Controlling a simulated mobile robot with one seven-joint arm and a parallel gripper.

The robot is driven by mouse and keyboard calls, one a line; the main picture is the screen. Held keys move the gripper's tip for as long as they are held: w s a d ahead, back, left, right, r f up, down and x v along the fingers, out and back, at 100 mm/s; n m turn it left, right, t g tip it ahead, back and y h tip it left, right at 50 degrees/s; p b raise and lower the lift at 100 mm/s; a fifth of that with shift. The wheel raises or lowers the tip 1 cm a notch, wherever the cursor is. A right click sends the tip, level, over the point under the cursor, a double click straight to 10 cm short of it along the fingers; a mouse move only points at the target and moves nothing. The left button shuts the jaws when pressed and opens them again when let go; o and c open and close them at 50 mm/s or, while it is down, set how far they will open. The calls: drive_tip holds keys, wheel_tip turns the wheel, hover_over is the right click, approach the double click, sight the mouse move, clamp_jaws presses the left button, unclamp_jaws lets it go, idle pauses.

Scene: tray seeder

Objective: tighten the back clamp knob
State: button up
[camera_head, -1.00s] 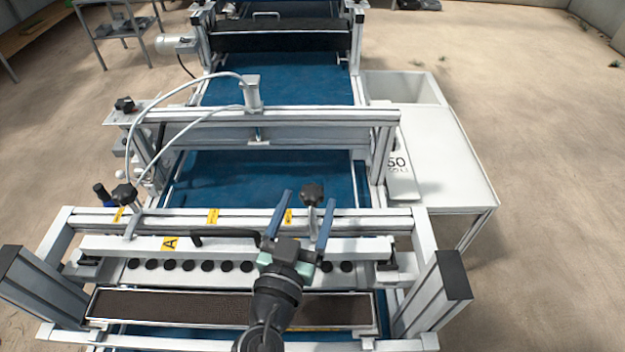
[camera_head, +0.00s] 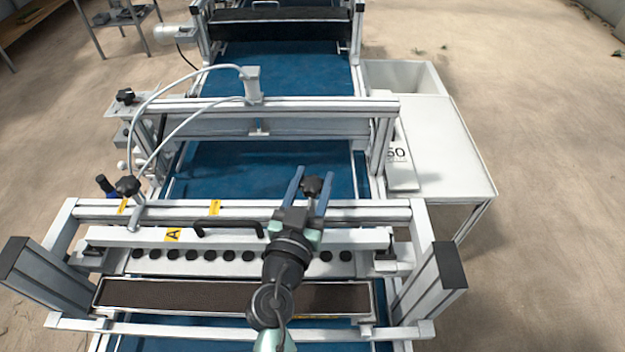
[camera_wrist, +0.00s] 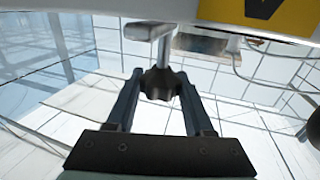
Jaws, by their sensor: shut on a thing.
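A dark, lobed clamp knob (camera_head: 314,187) stands above the right part of the front crossbeam (camera_head: 375,212). My gripper (camera_head: 312,172) reaches over the beam from the front, with its two blue fingers on either side of this knob. In the wrist view the knob (camera_wrist: 160,84) sits between the fingers, on the end of a pale stem, and my gripper (camera_wrist: 159,75) is shut on it. The finger contact is partly dark there. A second black knob (camera_head: 127,186) stands at the left end of the same beam, apart from my gripper.
A white bar with a black handle (camera_head: 228,226) and a row of black discs lies in front of the beam. A soil-filled tray (camera_head: 190,297) is nearer. Upright posts stand at both sides (camera_head: 432,285). A white table (camera_head: 450,160) is at right.

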clamp_jaws()
drive_tip(key=shift+f+b, duration=0.1)
drive_tip(key=shift+b, duration=0.4)
drive_tip(key=shift+f+m+h+b, duration=0.1)
drive_tip(key=shift+m+h+b, duration=0.2)
drive_tip(key=shift+h+b, duration=0.25)
drive_tip(key=h+b, duration=0.1)
drive_tip(key=b, duration=0.1)
drive_tip(key=shift+m+g+b, duration=0.35)
drive_tip(key=shift+m+g, duration=0.05)
drive_tip(key=shift+h+b, duration=0.35)
drive_tip(key=shift+b, duration=0.15)
drive_tip(key=shift+m+b, duration=0.3)
drive_tip(key=shift+b, duration=0.05)
drive_tip(key=shift+r+g+h, duration=0.2)
drive_tip(key=shift+g+h, duration=0.1)
drive_tip(key=shift+h, duration=0.1)
drive_tip(key=o, duration=0.9)
unclamp_jaws()
